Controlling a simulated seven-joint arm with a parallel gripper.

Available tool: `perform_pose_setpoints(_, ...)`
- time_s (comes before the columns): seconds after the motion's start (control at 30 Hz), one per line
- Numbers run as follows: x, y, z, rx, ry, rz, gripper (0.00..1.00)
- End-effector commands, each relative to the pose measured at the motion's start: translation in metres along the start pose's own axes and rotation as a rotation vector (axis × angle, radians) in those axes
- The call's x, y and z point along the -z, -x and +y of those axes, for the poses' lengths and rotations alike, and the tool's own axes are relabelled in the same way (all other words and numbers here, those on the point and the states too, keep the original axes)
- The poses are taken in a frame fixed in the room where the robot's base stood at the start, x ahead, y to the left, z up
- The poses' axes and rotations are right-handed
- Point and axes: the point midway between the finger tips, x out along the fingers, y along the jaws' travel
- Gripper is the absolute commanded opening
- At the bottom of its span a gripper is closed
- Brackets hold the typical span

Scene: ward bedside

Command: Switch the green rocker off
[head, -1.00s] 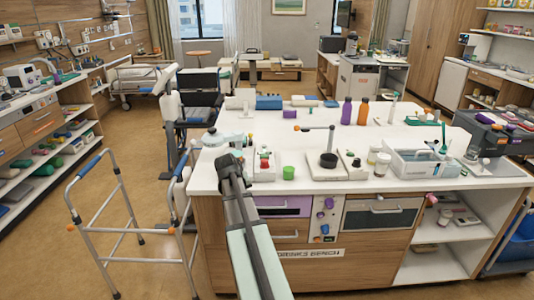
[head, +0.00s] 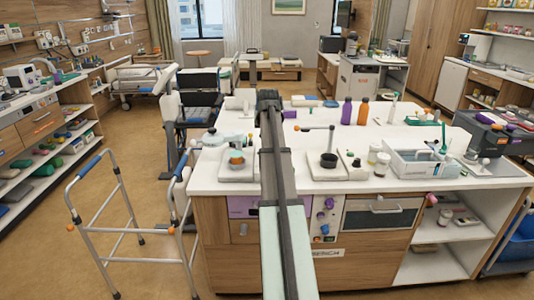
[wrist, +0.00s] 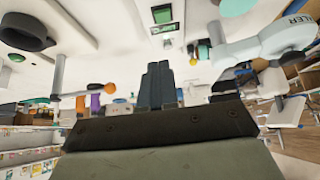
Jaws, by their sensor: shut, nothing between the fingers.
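A green rocker (wrist: 162,14) sits in a dark frame on a pale panel at the top of the wrist view. I cannot tell which way the rocker is tipped. In the head view my gripper (head: 268,97) is over the bench, and my arm crosses the bench's middle. I cannot make out the rocker there; the arm may hide it.
The white bench top (head: 440,140) carries a lever with an orange knob (head: 297,128), a black cup (head: 328,160), purple (head: 347,111) and orange (head: 363,112) bottles, and a clear tray (head: 400,170). A walking frame (head: 125,200) stands at the left.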

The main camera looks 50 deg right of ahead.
Motion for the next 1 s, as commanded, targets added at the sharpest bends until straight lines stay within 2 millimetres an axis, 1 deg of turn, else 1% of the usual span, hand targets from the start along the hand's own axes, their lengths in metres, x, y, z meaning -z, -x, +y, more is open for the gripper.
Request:
perform_pose_setpoints(0.23, 0.0, -0.002, 0.0, -0.001, 0.001, -0.001, 0.0)
perform_pose_setpoints(0.37, 0.0, -0.011, 0.0, -0.001, 0.001, -0.001, 0.0)
perform_pose_setpoints(0.47, 0.0, -0.024, 0.0, -0.001, 0.001, -0.003, 0.0)
perform_pose_setpoints(0.93, 0.0, -0.104, 0.0, -0.001, 0.001, -0.003, 0.0)
perform_pose_setpoints(1.0, -0.011, -0.109, 0.0, -0.001, 0.001, -0.002, 0.0)
